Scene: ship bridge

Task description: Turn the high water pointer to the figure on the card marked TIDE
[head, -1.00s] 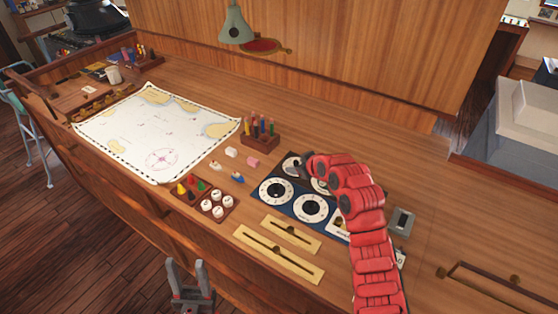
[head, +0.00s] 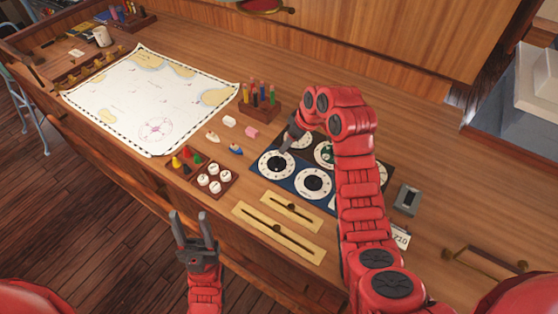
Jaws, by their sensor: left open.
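A dark blue board (head: 295,189) carries several round white dials with black centres. The front-left dial (head: 264,168) and the front-middle dial (head: 314,184) show well; I cannot read which is high water. My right gripper (head: 286,150) points down at the back edge of the front-left dial; its jaws are too small and turned to judge, and contact is unclear. My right arm covers part of the board's right side. A white card (head: 402,238) with dark marks lies right of my arm, not surely legible. My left gripper (head: 190,216) is open and empty, in front of the desk edge.
Two brass slotted plates (head: 278,232) lie before the board. A tray of pegs and white knobs (head: 203,178), small coloured pieces and a pen block (head: 260,103) stand left of it. A grey box (head: 407,200) is at right. The chart (head: 150,100) covers the left desk.

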